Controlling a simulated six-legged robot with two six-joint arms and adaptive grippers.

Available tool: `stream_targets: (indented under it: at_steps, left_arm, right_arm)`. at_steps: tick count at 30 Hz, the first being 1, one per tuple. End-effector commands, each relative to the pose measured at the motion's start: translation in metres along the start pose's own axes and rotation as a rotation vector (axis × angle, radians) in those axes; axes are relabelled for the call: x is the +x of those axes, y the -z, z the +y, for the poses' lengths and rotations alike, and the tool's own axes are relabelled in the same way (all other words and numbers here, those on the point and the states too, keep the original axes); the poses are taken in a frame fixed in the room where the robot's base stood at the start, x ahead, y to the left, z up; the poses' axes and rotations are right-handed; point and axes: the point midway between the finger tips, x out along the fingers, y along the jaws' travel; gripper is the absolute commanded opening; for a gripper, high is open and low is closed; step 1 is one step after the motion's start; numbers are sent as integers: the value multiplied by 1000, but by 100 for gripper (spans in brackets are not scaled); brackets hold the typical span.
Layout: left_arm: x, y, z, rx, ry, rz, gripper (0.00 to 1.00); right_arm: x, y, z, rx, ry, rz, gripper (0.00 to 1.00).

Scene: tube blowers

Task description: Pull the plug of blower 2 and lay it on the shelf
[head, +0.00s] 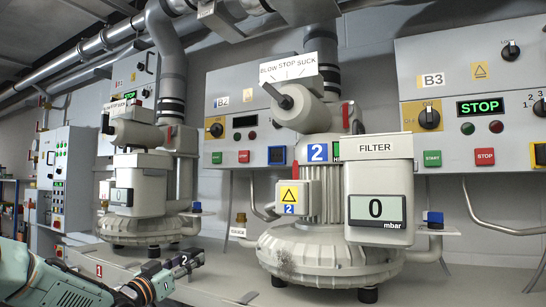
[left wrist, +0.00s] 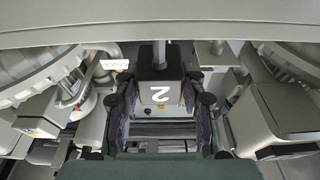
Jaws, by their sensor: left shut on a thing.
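Blower 2 (head: 325,245) stands in the middle of the head view, with a blue 2 label and a filter box (head: 378,185) reading 0 mbar. My left gripper (head: 178,266) is low at the left of it, in front of the bench. In the left wrist view its two fingers (left wrist: 161,112) are shut on a dark block, the plug (left wrist: 160,78), marked with a white 2. A grey stem or cable runs up from the plug. I cannot tell whether the plug still sits in a socket. No surface is clearly recognisable as the shelf. My right gripper is not in view.
Blower 1 (head: 138,195) stands farther back at the left. The pale bench (head: 215,258) runs under both blowers. Control boxes, including B3 (head: 470,115) with STOP lit, hang on the wall. Grey blower housings (left wrist: 35,75) flank the gripper in the wrist view.

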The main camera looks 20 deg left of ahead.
Motion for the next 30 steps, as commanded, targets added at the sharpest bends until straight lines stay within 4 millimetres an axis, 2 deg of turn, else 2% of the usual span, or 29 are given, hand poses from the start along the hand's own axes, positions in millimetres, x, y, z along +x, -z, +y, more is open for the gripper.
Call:
stream_targets:
  at_steps: [30]
  left_arm:
    - [-3,-13,0,0,0,1,0]
  right_arm:
    - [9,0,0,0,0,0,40]
